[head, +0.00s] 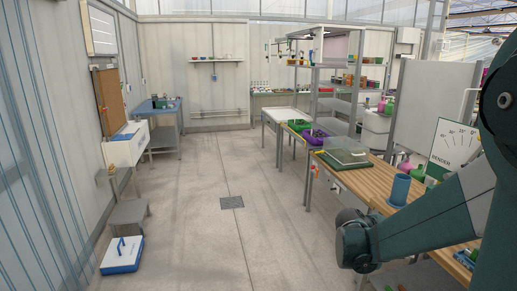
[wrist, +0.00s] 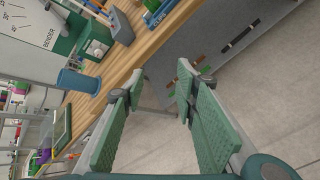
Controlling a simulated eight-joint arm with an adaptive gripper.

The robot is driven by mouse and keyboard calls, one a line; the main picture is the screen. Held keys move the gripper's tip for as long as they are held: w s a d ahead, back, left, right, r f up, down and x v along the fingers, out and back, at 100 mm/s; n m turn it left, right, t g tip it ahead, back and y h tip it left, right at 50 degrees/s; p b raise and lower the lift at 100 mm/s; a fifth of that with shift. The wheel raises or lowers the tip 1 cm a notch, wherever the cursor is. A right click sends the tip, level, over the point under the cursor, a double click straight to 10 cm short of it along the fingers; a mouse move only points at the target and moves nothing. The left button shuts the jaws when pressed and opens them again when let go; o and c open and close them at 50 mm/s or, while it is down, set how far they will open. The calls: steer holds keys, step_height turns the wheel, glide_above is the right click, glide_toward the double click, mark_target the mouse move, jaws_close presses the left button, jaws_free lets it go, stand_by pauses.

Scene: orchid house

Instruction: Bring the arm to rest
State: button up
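My gripper (wrist: 155,88) shows in the wrist view with its two green-padded fingers spread apart. Nothing is between them; the floor and a bench leg show through the gap. The fingertips are beside the front edge of the wooden bench (wrist: 140,52) as seen in this view; I cannot tell their height from it. In the head view my dark green arm reaches in from the right edge, in front of the bench (head: 376,184), with a rounded joint at lower middle right. My gripper cannot be made out in the head view.
On the bench stand a blue cylinder (head: 400,190), a clear-lidded green tray (head: 346,153) and a BENDER board (head: 453,148). The middle aisle floor is clear.

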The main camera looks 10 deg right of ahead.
steer(key=s+a+r+m+t+y, duration=0.1)
steer(key=s+a+m+t+y, duration=0.1)
steer(key=a, duration=1.2)
steer(key=s+a+r+m+t+y, duration=0.2)
steer(key=s+a+m+y, duration=0.2)
steer(key=a, duration=1)
steer(key=s+a+r+m+t+y, duration=0.2)
steer(key=s+a+y, duration=0.3)
steer(key=a, duration=0.9)
steer(key=shift+s+a+m, duration=0.35)
steer(key=shift+s+m, duration=0.15)
steer(key=shift+s, duration=0.4)
